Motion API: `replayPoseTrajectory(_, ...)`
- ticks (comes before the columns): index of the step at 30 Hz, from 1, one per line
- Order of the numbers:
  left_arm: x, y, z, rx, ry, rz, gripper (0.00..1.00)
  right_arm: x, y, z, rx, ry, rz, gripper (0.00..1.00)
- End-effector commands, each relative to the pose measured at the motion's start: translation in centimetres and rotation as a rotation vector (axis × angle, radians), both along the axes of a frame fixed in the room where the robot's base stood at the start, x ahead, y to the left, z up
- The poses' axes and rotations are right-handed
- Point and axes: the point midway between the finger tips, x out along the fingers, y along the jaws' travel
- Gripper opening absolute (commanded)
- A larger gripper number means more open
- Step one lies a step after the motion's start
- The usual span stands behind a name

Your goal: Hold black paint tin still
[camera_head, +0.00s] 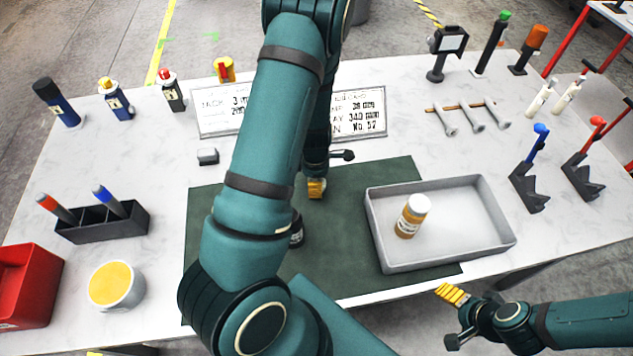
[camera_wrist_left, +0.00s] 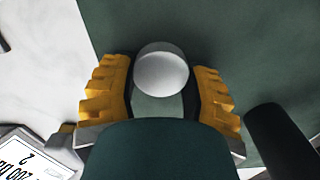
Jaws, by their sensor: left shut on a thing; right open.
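The black paint tin (camera_head: 297,230) stands on the green mat, mostly hidden behind my left arm in the head view; only part of its dark side and pale label shows. In the left wrist view a round light-grey top (camera_wrist_left: 161,70) sits between the yellow fingers of my left gripper (camera_wrist_left: 158,100), which is shut on it. One yellow finger of the left gripper also shows in the head view (camera_head: 316,188). My right gripper (camera_head: 453,294) is open and empty, off the table's front edge at the lower right.
A grey tray (camera_head: 377,230) on the right of the mat (camera_head: 215,265) holds an amber jar (camera_head: 410,222) with a white lid. A sign (camera_head: 358,112) stands behind the mat. A pen holder (camera_head: 100,222), yellow-topped tub (camera_head: 122,296) and red bin (camera_head: 42,290) are at left.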

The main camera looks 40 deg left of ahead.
Motion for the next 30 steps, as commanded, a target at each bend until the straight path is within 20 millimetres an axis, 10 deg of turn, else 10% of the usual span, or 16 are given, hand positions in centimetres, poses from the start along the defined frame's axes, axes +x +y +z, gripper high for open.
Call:
replayPoseTrajectory(18,0.1,0.0,9.2,0.001,-0.002,-0.002,0.37,-0.1,-0.1,3.1,0.005,-0.001,0.001,0.80)
replayPoseTrajectory(30,0.0,0.0,10.0,0.001,0.001,0.000,0.37,-0.1,-0.2,3.2,0.006,-0.001,0.001,0.80)
